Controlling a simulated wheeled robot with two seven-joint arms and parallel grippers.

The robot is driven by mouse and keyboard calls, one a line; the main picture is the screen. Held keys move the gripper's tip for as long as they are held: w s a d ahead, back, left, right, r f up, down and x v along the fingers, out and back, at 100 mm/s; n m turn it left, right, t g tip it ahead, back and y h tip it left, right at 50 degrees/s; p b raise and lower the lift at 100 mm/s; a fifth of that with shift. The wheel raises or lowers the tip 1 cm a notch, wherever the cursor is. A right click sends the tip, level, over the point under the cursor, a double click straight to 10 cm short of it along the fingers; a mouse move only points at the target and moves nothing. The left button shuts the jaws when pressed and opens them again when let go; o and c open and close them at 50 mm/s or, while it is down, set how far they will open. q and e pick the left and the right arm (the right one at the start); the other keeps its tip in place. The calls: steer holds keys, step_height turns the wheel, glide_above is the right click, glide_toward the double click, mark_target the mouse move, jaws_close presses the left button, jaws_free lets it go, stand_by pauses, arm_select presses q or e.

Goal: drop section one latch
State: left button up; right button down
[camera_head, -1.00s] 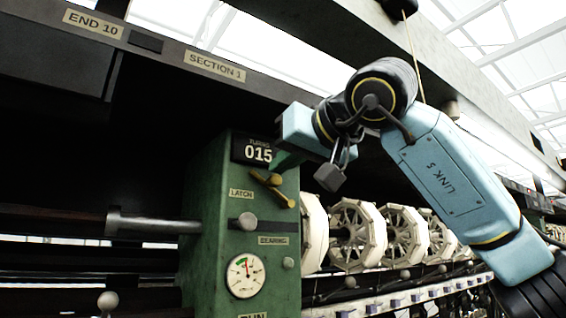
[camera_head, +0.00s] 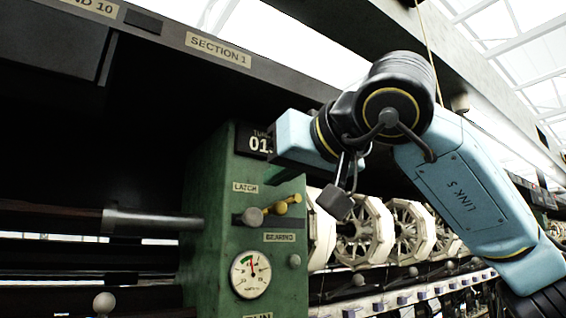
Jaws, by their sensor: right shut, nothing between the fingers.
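The section one latch is a brass lever (camera_head: 282,204) on the front of a green end post (camera_head: 210,215), below the LATCH label (camera_head: 245,187). The lever lies low, close beside a grey round knob (camera_head: 252,217), and tilts slightly up to the right. My right gripper (camera_head: 284,176) is above the lever and appears apart from it. It is shut and empty. Its blue body covers part of the turns counter (camera_head: 257,140). My left gripper is out of view.
A dial gauge (camera_head: 250,273) sits lower on the post, under the BEARING label (camera_head: 280,237). White reels (camera_head: 362,232) stand right of the post, behind my right arm. An overhead beam carries the SECTION 1 sign (camera_head: 218,49).

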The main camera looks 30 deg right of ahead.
step_height(320, 180, down, 2)
steer(key=shift+a+f, duration=0.1)
steer(key=shift+f, duration=0.1)
steer(key=shift+w+f+b, duration=0.1)
steer(key=shift+f+b, duration=0.1)
steer(key=shift+b, duration=0.1)
stand_by(0.6)
steer(key=s+a+r, duration=0.2)
steer(key=s+r, duration=0.2)
steer(key=s, duration=0.6)
steer(key=shift+s+a, duration=0.3)
steer(key=shift+s, duration=0.05)
stand_by(0.3)
